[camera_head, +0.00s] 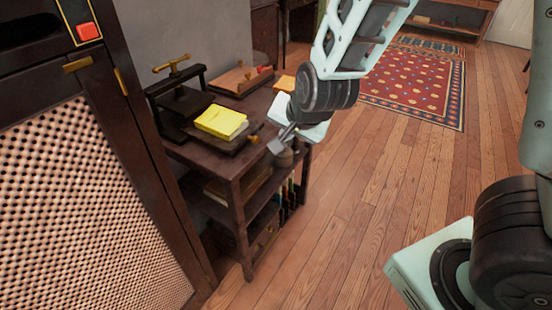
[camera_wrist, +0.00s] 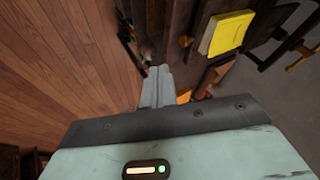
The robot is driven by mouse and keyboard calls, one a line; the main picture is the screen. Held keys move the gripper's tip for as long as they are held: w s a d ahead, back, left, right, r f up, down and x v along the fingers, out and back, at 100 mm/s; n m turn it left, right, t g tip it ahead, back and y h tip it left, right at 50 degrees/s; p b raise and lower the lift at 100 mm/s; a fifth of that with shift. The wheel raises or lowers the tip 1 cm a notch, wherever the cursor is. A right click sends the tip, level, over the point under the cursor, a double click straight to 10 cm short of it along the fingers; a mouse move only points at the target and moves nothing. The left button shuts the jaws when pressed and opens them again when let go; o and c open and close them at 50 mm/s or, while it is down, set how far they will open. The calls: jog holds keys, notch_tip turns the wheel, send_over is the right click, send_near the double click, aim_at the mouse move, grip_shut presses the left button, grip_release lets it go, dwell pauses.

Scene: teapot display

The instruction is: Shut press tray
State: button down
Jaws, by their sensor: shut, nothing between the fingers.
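A dark press (camera_head: 172,100) with a brass handle on top stands at the back left of a small wooden table. Its dark tray (camera_head: 228,147) sticks out toward the table's front right. A yellow book (camera_head: 221,121) lies on the tray. A small brass knob (camera_head: 256,129) is at the tray's outer end. My gripper (camera_head: 276,145) is shut and empty, just right of the knob and apart from it in the picture. In the wrist view the shut fingers (camera_wrist: 160,74) point toward the table, with the knob (camera_wrist: 186,41) and the yellow book (camera_wrist: 229,33) up and right of them.
The table (camera_head: 222,170) has lower shelves with books. A wooden board (camera_head: 240,79) lies behind the tray. A tall dark cabinet with a perforated front (camera_head: 85,210) stands close on the left. Wooden floor (camera_head: 350,190) is open on the right, with a red rug (camera_head: 415,82) further back.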

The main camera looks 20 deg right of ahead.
jog(key=w+a+f+b, duration=0.2)
jog(key=w+f, duration=0.6)
jog(key=w, duration=0.1)
jog(key=shift+w, duration=0.25)
